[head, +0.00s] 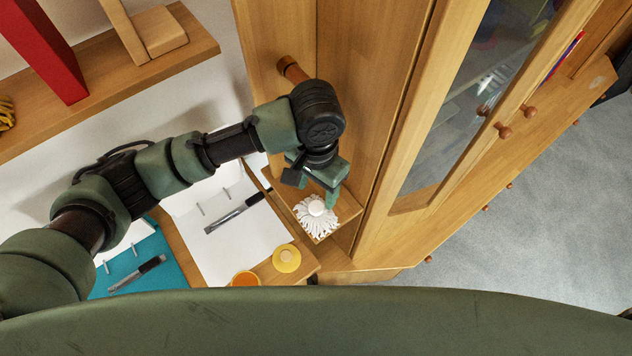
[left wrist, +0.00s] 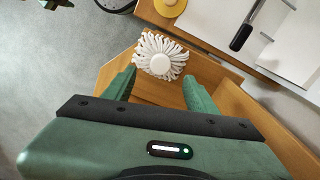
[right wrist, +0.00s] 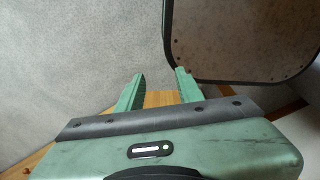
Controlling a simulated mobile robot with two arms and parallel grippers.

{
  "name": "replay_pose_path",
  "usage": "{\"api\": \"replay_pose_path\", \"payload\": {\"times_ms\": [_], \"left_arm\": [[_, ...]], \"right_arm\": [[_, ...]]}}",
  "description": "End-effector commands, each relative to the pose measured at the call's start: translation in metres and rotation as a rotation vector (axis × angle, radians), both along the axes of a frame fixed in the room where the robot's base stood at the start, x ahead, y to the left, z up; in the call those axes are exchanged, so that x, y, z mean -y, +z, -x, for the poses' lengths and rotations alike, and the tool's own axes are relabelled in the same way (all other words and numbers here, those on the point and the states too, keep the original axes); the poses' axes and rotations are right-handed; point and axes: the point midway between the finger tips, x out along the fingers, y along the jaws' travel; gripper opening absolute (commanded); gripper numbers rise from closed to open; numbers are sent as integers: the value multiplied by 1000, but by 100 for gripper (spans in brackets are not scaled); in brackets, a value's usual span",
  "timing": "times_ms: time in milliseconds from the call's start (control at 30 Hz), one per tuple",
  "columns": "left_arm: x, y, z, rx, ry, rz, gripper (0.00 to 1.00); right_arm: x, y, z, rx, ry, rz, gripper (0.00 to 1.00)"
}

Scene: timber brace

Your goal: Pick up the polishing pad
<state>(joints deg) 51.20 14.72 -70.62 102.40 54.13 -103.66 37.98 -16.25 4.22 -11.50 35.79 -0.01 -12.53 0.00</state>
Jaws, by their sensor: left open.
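The polishing pad is a round white piece with a fringed edge and a smooth middle knob (head: 317,208). It lies on a small wooden shelf (head: 347,207) beside the tall cabinet. It also shows in the left wrist view, where the pad (left wrist: 160,55) is ahead of the fingertips, between their lines. My left gripper (head: 328,192) is open and empty, pointing down just above and beside the pad. Its fingers (left wrist: 159,76) stand apart in the left wrist view. My right gripper (right wrist: 159,75) shows only in its own wrist view, its fingers apart with nothing between them.
A tall glass-doored cabinet (head: 400,200) stands right of the shelf. A wall shelf (head: 120,85) is above.

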Motion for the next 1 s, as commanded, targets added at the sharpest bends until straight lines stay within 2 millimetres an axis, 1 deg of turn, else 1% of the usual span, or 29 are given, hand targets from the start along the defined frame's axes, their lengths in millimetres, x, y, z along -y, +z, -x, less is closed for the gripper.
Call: {"api": "replay_pose_path", "payload": {"times_ms": [67,167,367,400,467,533,633,800,900,933,967,1000], "left_arm": [[0,-5,1,-3,-1,-1,57],[0,-15,1,-5,0,-2,57],[0,-37,-2,-3,1,-3,57],[-1,-43,-3,-4,1,-3,57],[-1,-52,-4,-3,2,-3,57],[0,-64,-4,-4,2,-2,57],[0,-74,-5,-2,1,-1,57],[0,-78,-5,1,0,1,57],[0,-78,-5,1,0,1,57],[0,-78,-5,1,0,1,52],[0,-78,-5,1,0,1,43],[0,-78,-5,1,0,1,32]], "right_arm": [[0,1,-3,3,0,-1,36],[0,3,0,-1,1,0,36],[2,8,27,-37,1,4,36],[3,11,32,-44,1,6,36],[5,14,35,-49,2,8,36],[6,15,35,-48,3,9,36],[8,16,27,-39,2,11,36],[7,17,7,-9,3,9,36],[7,17,6,-7,2,8,36],[7,17,6,-7,2,8,36],[7,17,7,-8,2,8,36],[7,17,8,-10,2,9,36]]}}
